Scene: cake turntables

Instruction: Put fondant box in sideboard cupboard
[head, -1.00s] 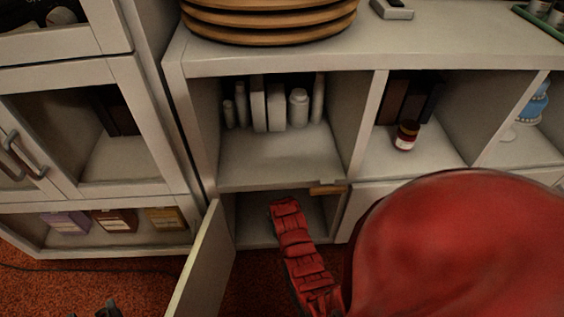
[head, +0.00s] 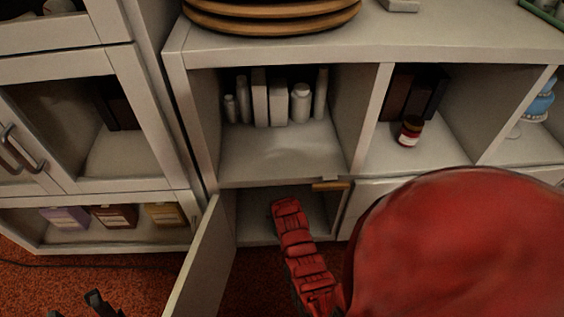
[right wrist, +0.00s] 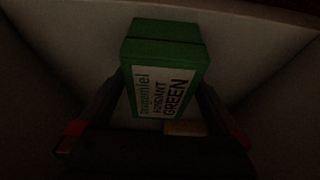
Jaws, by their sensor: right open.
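The green fondant box (right wrist: 165,60) shows in the right wrist view, with its white label facing the camera. My right gripper (right wrist: 160,100) is open, with one finger on each side of the box; I cannot tell whether they touch it. In the head view my red right arm reaches into the lower sideboard cupboard (head: 254,214), and its gripper and the box are hidden there. The cupboard door (head: 200,262) stands open to the left. My left gripper (head: 102,304) shows only in part at the bottom left; its jaw state is unclear.
Open shelves above hold white bottles (head: 277,103) and a dark red jar (head: 410,131). Wooden boards (head: 270,15) are stacked on the sideboard top. A cabinet on the left has several boxes (head: 115,216) on its bottom shelf. A small tan piece (right wrist: 185,128) shows below the fondant box.

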